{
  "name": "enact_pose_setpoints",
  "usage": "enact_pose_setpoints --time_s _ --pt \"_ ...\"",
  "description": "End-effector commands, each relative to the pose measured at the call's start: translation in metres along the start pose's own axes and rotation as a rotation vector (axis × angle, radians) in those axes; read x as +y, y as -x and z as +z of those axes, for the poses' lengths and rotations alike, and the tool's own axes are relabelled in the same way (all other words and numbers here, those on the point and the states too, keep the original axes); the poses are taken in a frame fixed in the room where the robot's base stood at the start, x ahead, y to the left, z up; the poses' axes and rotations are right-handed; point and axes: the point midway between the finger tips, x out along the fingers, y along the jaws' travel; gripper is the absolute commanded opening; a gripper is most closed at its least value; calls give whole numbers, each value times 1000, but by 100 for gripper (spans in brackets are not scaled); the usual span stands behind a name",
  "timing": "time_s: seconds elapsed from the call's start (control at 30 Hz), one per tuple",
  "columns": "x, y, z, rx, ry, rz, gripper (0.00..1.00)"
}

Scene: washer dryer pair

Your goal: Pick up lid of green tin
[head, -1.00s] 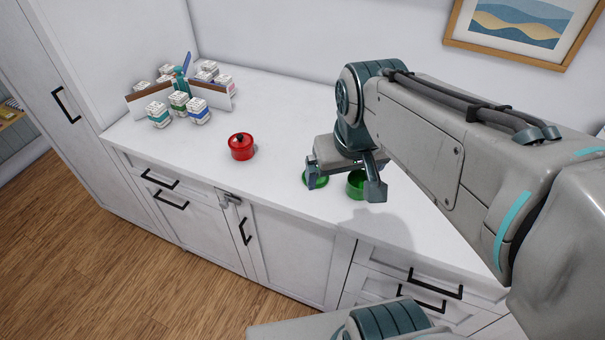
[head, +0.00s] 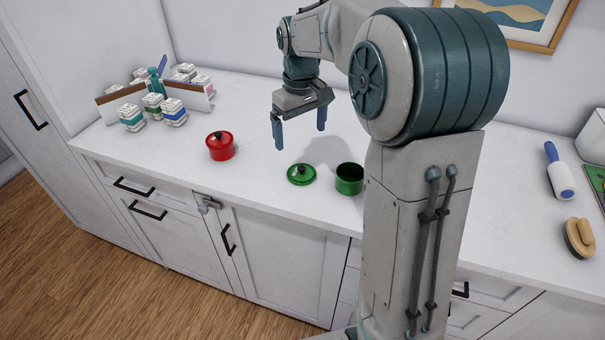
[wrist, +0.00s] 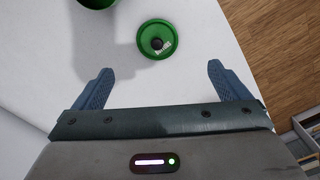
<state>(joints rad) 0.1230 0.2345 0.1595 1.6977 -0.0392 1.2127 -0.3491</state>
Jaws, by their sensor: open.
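The green lid (head: 301,174) lies flat on the white counter, with a dark knob at its centre. It also shows in the wrist view (wrist: 148,38), ahead of the fingers and roughly between their lines. The open green tin (head: 350,179) stands upright just right of the lid; its edge shows at the top of the wrist view (wrist: 97,2). My gripper (head: 299,138) is open and empty, pointing down above the counter, behind the lid and apart from it. Both blue fingertips (wrist: 157,75) show wide apart in the wrist view.
A red lidded pot (head: 220,146) stands left of the lid. A caddy (head: 186,98) with several small boxes is at the back left. A lint roller (head: 559,172) and a brush (head: 579,238) lie on the right. The counter's front edge runs close to the lid.

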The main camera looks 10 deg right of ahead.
Motion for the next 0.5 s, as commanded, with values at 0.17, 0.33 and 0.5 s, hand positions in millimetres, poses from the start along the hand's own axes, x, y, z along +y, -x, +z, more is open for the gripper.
enact_pose_setpoints --time_s 0.17,0.33,0.5 --pt "0 -38 1 -4 -2 -2 95" --pt "0 -62 1 -3 -2 -1 95" --pt "1 -72 0 -1 -2 0 95"
